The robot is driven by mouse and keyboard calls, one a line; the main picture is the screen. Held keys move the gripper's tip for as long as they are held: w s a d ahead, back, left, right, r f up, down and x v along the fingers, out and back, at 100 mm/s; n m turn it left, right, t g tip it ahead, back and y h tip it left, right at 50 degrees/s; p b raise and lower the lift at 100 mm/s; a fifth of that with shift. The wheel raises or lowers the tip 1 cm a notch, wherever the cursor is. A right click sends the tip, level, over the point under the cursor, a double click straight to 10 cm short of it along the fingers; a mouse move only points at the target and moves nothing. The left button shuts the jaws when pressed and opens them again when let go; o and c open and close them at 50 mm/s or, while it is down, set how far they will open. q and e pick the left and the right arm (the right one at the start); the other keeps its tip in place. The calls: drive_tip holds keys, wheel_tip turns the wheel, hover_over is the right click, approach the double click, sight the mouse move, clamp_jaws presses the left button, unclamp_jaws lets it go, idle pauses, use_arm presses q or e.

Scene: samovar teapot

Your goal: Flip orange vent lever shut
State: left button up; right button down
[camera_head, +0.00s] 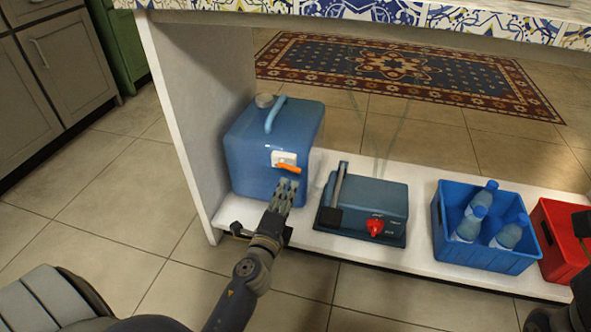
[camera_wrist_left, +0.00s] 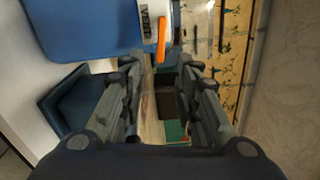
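The orange vent lever (camera_head: 289,168) sits on a white plate (camera_head: 283,158) on the front of a blue tank (camera_head: 252,150). In the head view the lever lies nearly level, tilted slightly down to the right. In the left wrist view the lever (camera_wrist_left: 161,40) shows just beyond the fingertips, beside the white plate (camera_wrist_left: 148,22). My left gripper (camera_head: 288,186) is just below and in front of the lever. In the left wrist view its fingers (camera_wrist_left: 160,72) are apart with nothing between them. Dark parts of my right arm show at the right edge; its fingers cannot be made out.
The tank stands on a low white shelf (camera_head: 400,258) beside an upright side panel (camera_head: 195,90). Right of it are a blue-grey device with a red knob (camera_head: 375,227), a blue crate of bottles (camera_head: 480,253) and a red crate (camera_head: 558,250). A tabletop edge hangs above.

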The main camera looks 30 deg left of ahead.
sight(295, 171)
use_arm(q)
drive_tip(key=x, duration=0.8)
drive_tip(key=shift+w, duration=0.15)
clamp_jaws()
